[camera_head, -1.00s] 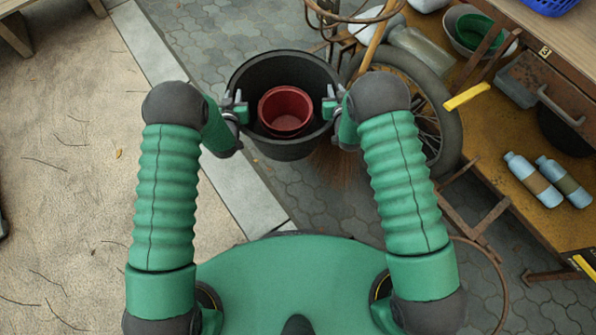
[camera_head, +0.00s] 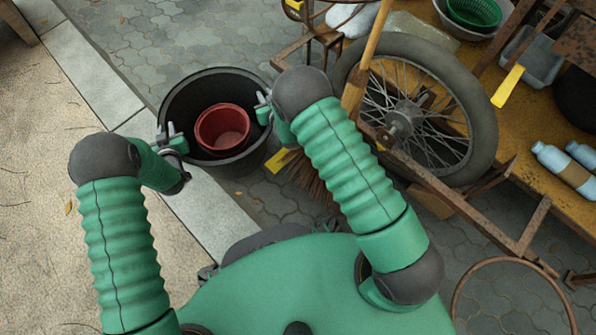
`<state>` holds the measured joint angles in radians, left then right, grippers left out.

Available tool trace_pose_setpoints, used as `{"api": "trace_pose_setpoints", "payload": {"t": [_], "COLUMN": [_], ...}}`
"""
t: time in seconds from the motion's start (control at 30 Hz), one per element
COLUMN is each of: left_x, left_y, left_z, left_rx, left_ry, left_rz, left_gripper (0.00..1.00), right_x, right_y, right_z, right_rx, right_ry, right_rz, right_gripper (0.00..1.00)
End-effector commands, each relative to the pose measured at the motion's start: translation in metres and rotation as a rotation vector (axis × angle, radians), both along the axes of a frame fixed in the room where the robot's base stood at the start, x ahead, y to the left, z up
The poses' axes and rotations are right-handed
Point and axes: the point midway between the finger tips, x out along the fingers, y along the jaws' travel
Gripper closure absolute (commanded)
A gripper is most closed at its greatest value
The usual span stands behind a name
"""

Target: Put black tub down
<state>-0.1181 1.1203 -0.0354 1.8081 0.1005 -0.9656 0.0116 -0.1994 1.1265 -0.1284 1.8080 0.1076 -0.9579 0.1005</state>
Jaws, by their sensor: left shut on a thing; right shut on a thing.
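The black tub (camera_head: 183,97) is a round, open tub in the upper middle-left of the head view, held between my two grippers. A red pot (camera_head: 222,128) sits inside it. My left gripper (camera_head: 170,137) is shut on the tub's left rim. My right gripper (camera_head: 264,106) is shut on its right rim. The tub's underside is hidden, so I cannot tell whether it touches the ground.
A spoked wheel (camera_head: 484,110) and a broom (camera_head: 365,65) stand close right of the tub. Grey paving (camera_head: 150,40) lies clear behind the tub; sandy ground (camera_head: 35,130) is at left.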

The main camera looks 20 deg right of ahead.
Motion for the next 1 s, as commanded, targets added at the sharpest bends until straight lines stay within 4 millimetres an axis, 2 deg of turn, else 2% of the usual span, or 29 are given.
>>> {"api": "trace_pose_setpoints", "payload": {"t": [0.17,0.37,0.93,0.97,1.0], "left_x": [0.001,0.001,0.001,0.0,0.0], "left_y": [0.001,0.001,0.001,0.001,0.001], "left_z": [0.003,-0.002,-0.052,-0.046,-0.046], "left_rx": [0.002,0.002,0.002,0.002,0.002], "left_ry": [-0.003,-0.002,-0.002,0.0,0.0], "left_rz": [0.001,0.001,0.001,0.001,0.001], "left_gripper": [1.0,1.0,1.0,0.76,0.71], "right_x": [0.001,0.001,0.001,0.0,0.0], "right_y": [-0.001,-0.001,-0.001,-0.001,-0.001], "right_z": [0.003,-0.002,-0.052,-0.047,-0.046], "right_rx": [-0.001,-0.002,-0.002,-0.002,-0.002], "right_ry": [-0.003,-0.002,-0.002,0.0,0.001], "right_rz": [-0.002,-0.001,-0.001,-0.001,-0.001], "right_gripper": [1.0,1.0,1.0,0.76,0.71]}}
